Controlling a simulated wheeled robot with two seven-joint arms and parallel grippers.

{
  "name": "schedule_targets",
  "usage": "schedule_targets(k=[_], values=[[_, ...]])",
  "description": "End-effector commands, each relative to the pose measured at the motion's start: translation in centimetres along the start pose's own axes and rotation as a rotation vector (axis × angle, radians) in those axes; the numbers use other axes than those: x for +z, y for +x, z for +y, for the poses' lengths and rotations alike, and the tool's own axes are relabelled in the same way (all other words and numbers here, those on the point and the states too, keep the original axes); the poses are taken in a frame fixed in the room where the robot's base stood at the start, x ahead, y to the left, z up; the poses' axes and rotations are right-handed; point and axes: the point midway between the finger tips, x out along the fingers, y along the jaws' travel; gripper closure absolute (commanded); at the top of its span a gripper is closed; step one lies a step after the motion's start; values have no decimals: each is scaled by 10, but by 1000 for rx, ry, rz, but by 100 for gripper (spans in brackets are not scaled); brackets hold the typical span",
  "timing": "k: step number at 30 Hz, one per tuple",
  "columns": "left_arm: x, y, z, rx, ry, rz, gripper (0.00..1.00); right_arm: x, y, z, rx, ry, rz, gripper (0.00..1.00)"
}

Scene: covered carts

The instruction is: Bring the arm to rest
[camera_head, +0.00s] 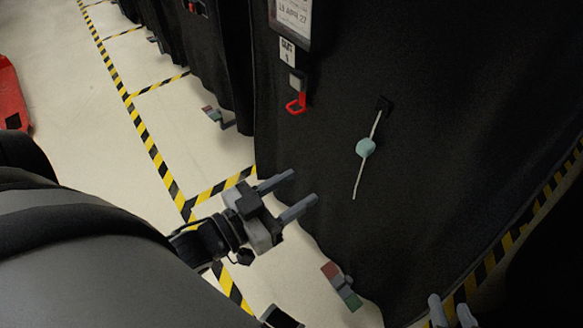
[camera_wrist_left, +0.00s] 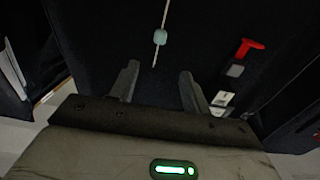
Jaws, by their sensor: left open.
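My left gripper (camera_head: 304,186) is in the middle of the head view, with its two grey fingers apart and nothing between them. It points at the black cloth cover of a cart (camera_head: 340,60). In the left wrist view, the fingers of my left gripper (camera_wrist_left: 158,78) are spread and empty in front of the dark cover. My right gripper (camera_head: 452,312) shows only its fingertips at the bottom right edge of the head view, with a gap between them.
A cord with a pale teal toggle (camera_head: 366,147) hangs on the cover, also in the left wrist view (camera_wrist_left: 160,37). A red hook (camera_head: 296,103) sits above left. Cart feet (camera_head: 342,287) stand on the floor. Yellow-black tape (camera_head: 140,125) marks open floor at left.

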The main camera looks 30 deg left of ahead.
Motion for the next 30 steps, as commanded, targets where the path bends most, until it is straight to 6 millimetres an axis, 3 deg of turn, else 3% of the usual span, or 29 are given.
schedule_targets(k=[13,17,23,28,30], values=[[1,1,1,-6,-4,-9,53,-1,0,0,1,2,2,64],[13,7,7,-47,-33,-97,53,-1,0,0,1,2,2,64],[43,12,36,-78,-110,-342,53,-1,0,0,1,3,3,64],[59,10,72,-23,-169,-532,53,-2,0,0,1,2,3,64],[38,7,71,-27,-161,-550,53,-23,-13,-4,3,0,-2,64]])
